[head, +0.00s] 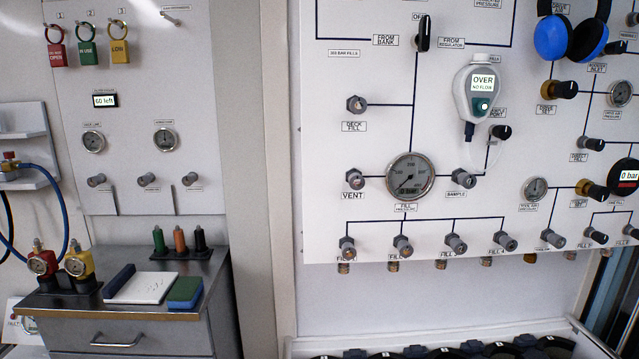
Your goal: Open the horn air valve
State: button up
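My gripper is not in view, and no part of my arm shows. I cannot pick out the horn air valve for sure, since many labels are too small to read. The left panel has three small grey valve knobs in a row: a left one (96,180), a middle one (148,179) and a right one (192,179). Two round gauges sit above them, a left gauge (93,141) and a right gauge (165,139). The right panel (340,80) carries more knobs, among them the vent knob (355,179) and a black-and-gold knob (560,89).
A metal cabinet (150,335) stands below the left panel, with red and yellow regulators (60,262), a notepad (142,287) and a sponge (185,292) on top. A grey post (248,120) separates the panels. Blue ear defenders (552,38) hang at top right.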

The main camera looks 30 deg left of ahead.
aim_at(144, 181)
jog(key=u, duration=2.35)
